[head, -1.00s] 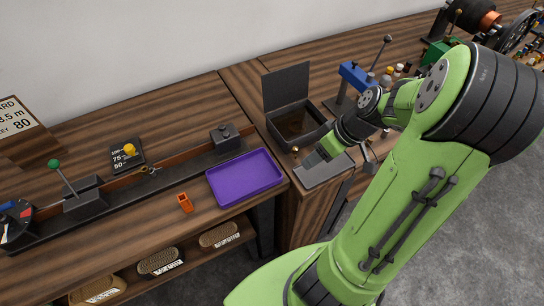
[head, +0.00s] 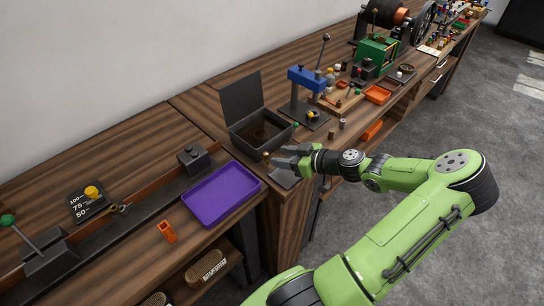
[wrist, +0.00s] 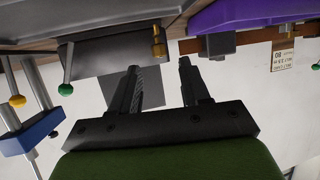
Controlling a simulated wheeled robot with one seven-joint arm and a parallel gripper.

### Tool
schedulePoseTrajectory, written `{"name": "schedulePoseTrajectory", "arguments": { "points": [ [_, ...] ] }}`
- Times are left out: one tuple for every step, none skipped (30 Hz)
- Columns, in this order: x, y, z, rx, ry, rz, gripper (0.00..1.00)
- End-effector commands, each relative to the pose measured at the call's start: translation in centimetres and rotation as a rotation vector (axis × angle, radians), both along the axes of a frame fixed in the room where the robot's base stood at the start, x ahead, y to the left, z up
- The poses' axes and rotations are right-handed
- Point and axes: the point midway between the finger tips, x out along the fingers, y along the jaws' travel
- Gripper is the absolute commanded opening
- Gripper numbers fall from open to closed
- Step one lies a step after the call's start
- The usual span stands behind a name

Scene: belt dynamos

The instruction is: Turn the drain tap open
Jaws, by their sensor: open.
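A dark open-topped box (head: 262,140) with its lid (head: 254,98) raised stands on the wooden bench, with brownish contents inside. A small brass fitting, seemingly the drain tap (wrist: 158,42), shows on the box's near side in the wrist view; it is a small brass spot (head: 266,155) in the head view. My gripper (head: 275,156) is open and empty, close in front of the box. In the wrist view, the tap appears between and just past the two fingertips (wrist: 157,66); I see no contact. The tap's handle position cannot be told.
A purple tray (head: 222,194) lies to the left. A blue press (head: 306,78) stands to the right. A green-knobbed lever (wrist: 67,72) shows beside the box in the wrist view. A grey plate (head: 286,180) lies below my gripper. The floor at right is clear.

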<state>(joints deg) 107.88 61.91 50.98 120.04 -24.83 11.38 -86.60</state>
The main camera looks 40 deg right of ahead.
Motion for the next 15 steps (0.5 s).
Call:
{"name": "schedulePoseTrajectory", "arguments": {
  "points": [
    [1.1, 0.4, -0.5, 0.002, -0.002, 0.004, 0.46],
    [1.7, 0.5, -0.7, 0.002, -0.002, 0.004, 0.46],
    [2.3, 0.6, -1.0, 0.002, -0.001, 0.001, 0.46],
    [2.7, 0.7, -1.2, 0.002, -0.001, 0.001, 0.46],
    [3.1, 0.8, -1.4, 0.002, 0.000, 0.002, 0.46],
    [3.5, 0.9, -1.5, 0.001, 0.000, 0.001, 0.46],
    [3.7, 0.9, -1.6, 0.001, 0.001, 0.000, 0.46],
    [3.9, 1.0, -1.7, 0.001, 0.000, 0.000, 0.46],
    [4.0, 1.0, -1.7, 0.001, 0.000, 0.000, 0.46],
    [4.1, 1.0, -1.7, 0.001, 0.001, 0.000, 0.46],
    [4.1, 1.0, -1.8, 0.001, 0.001, 0.000, 0.46],
    [4.1, 1.0, -1.8, 0.000, 0.001, -0.001, 0.46],
    [4.1, 1.0, -1.7, 0.000, 0.001, -0.001, 0.46],
    [4.1, 1.0, -1.7, 0.000, 0.001, -0.001, 0.46],
    [4.0, 1.0, -1.7, 0.000, 0.001, -0.001, 0.46]
  ]
}}
